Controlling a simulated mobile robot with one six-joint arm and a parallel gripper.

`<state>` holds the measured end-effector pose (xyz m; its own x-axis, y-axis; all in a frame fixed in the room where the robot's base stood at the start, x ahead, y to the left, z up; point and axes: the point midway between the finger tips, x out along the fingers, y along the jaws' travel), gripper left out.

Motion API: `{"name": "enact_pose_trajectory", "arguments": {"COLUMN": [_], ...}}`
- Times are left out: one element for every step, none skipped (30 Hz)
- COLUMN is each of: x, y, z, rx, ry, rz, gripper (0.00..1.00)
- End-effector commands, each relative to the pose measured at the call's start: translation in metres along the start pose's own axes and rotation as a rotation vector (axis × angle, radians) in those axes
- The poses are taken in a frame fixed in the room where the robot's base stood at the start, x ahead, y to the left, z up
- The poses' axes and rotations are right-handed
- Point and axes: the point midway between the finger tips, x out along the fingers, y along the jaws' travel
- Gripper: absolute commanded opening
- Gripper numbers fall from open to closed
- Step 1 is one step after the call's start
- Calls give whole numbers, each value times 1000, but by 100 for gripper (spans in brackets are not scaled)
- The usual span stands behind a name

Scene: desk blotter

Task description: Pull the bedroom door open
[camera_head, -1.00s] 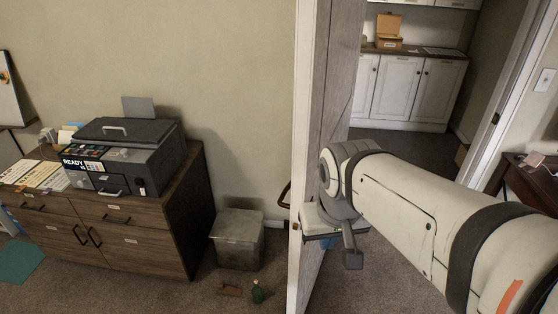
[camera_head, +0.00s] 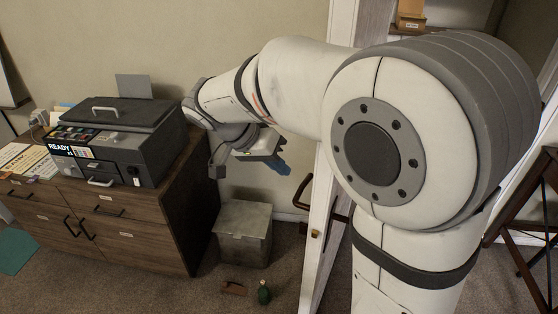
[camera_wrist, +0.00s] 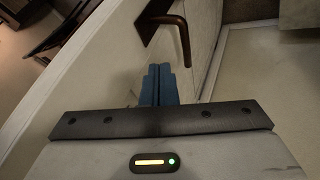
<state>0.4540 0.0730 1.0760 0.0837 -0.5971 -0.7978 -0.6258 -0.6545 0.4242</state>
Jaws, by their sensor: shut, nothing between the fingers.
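The bedroom door (camera_head: 318,244) stands ajar, seen nearly edge-on in the head view with a pale, narrow edge and a brass latch. A dark bronze lever handle (camera_head: 303,191) sticks out on its left side. My gripper (camera_head: 281,166) is to the left of the door, above and left of that lever. In the wrist view the brown lever (camera_wrist: 182,38) shows on the pale door face just beyond the fingertips. My blue fingers (camera_wrist: 160,84) are together, empty, and appear apart from the lever. My arm hides much of the door and doorway in the head view.
A wooden cabinet (camera_head: 125,225) with a printer (camera_head: 118,140) stands at the left. A grey box (camera_head: 243,235) sits on the floor below my gripper, with a green bottle (camera_head: 264,292) and a small brown item (camera_head: 233,288) near it. A dark wooden frame (camera_head: 535,205) stands at the right.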

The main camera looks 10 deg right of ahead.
Motion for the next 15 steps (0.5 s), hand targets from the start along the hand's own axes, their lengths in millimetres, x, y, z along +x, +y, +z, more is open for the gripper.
{"name": "enact_pose_trajectory", "arguments": {"x": [14, 21, 30, 37, 44, 53, 59, 65, 70, 71, 72, 75, 77, 79, 81], "y": [2, 3, 3, 3, 4, 4, 4, 4, 7, 14, 18, 24, 27, 30, 33], "z": [-1, -1, -2, -2, -2, -2, -2, -2, -3, -3, -3, -3, -3, -3, -3], "rx": [3, 3, 4, 5, 5, 7, 7, 7, 10, 12, 12, 11, 12, 11, 11], "ry": [-5, -5, -6, -7, -8, -8, -8, -8, -9, -8, -8, -8, -8, -8, -8], "rz": [6, 8, 8, 8, 9, 8, 10, 9, 8, 6, 5, 7, 7, 6, 6], "gripper": [0, 0, 0, 0, 0, 0, 0, 0, 0, 0, 0, 0, 0, 0, 0]}}
